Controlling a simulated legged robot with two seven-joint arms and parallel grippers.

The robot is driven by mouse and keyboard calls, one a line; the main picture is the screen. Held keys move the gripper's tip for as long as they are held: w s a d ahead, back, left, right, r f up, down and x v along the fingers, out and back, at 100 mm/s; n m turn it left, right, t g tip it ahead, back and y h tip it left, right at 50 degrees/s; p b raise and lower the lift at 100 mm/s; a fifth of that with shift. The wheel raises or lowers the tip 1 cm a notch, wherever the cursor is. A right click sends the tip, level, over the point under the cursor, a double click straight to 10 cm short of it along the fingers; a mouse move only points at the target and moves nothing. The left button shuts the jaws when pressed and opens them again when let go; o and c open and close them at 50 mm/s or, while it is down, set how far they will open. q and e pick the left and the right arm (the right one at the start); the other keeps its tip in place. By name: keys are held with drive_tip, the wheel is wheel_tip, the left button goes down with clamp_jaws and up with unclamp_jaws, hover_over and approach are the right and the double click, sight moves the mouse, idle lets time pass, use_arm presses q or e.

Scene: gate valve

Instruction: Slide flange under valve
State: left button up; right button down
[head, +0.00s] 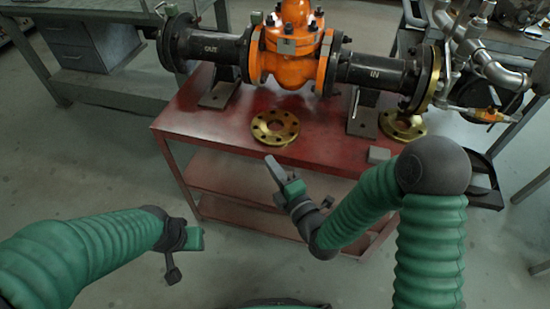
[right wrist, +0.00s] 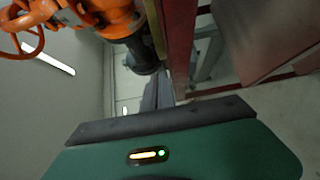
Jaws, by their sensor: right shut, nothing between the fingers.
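The orange valve (head: 292,42) sits in a black pipe run marked OUT and IN above the red table; it also shows tilted in the right wrist view (right wrist: 85,18). A brass flange (head: 275,127) with bolt holes lies flat on the table in front of the valve, apart from it. Another brass flange (head: 402,125) lies at the right, below the IN pipe end. My right gripper (head: 272,168) is shut and empty just off the table's front edge, short of the nearer flange. My left gripper (head: 190,245) hangs away from the table at lower left; its jaws are unclear.
The red table (head: 215,130) has lower shelves and bare top around the nearer flange. Black pipe supports (head: 218,95) stand on it, and a small grey block (head: 379,154) lies near the front edge. Metal piping (head: 480,60) crowds the right.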

sight(278, 143)
drive_tip(key=w, duration=0.2)
drive_tip(key=w+b, duration=0.1)
drive_tip(key=w, duration=0.1)
drive_tip(key=shift+d, duration=0.3)
drive_tip(key=shift+w+d, duration=0.1)
drive_tip(key=shift+w, duration=0.25)
drive_tip(key=shift+w+d+b, duration=0.15)
drive_tip(key=shift+w+d, duration=0.15)
drive_tip(key=shift+w, duration=0.55)
drive_tip(key=shift+w+d+b, duration=0.15)
drive_tip(key=shift+w+d, duration=0.15)
drive_tip(key=shift+w, duration=0.5)
